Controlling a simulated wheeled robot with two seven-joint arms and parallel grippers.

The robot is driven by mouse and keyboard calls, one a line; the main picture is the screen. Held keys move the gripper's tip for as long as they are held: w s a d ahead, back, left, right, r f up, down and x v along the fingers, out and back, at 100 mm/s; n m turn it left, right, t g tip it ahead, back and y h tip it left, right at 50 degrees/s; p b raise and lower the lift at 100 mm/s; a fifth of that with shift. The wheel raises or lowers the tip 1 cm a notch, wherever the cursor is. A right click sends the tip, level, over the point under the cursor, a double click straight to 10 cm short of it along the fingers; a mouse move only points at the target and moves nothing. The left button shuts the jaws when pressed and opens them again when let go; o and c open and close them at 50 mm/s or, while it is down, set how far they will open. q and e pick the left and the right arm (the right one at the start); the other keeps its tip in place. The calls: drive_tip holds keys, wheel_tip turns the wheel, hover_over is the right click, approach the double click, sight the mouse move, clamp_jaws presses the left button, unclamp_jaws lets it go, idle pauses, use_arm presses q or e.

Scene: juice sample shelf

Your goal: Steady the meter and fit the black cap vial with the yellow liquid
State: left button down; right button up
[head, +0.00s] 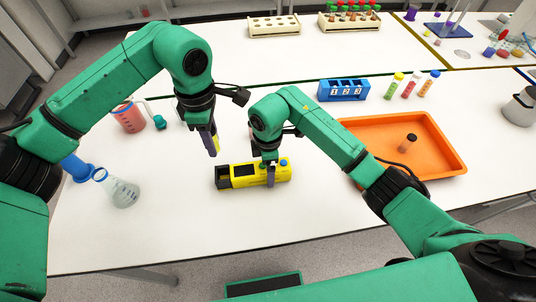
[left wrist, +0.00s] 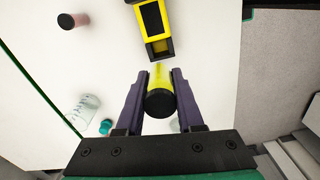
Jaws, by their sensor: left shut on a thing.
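The yellow meter (head: 245,175) lies on the white table, with a dark screen and an open socket at its left end. In the left wrist view the meter (left wrist: 142,20) has its socket facing the vial. My left gripper (head: 212,145) is shut on the black cap vial with yellow liquid (head: 217,143), above the table and up and left of the meter. In the left wrist view the black cap (left wrist: 160,103) points toward the camera and the vial is apart from the socket. My right gripper (head: 268,172) straddles the meter's right part; its far finger is mostly hidden.
A flask (head: 122,192) and a red beaker (head: 129,117) stand at left. An orange tray (head: 435,150) with a dark vial (head: 408,142) lies at right. A blue numbered rack (head: 343,90) and several coloured vials are behind. A pinkish vial (left wrist: 72,20) stands beyond the meter.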

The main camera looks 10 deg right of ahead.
drive_tip(key=shift+f, duration=0.4)
clamp_jaws()
use_arm(q)
drive_tip(key=shift+f+m, duration=1)
drive_tip(key=shift+f, duration=0.75)
drive_tip(key=shift+f+m, duration=1)
drive_tip(key=shift+f, duration=0.75)
drive_tip(key=shift+f+m, duration=1)
drive_tip(key=shift+f, duration=0.75)
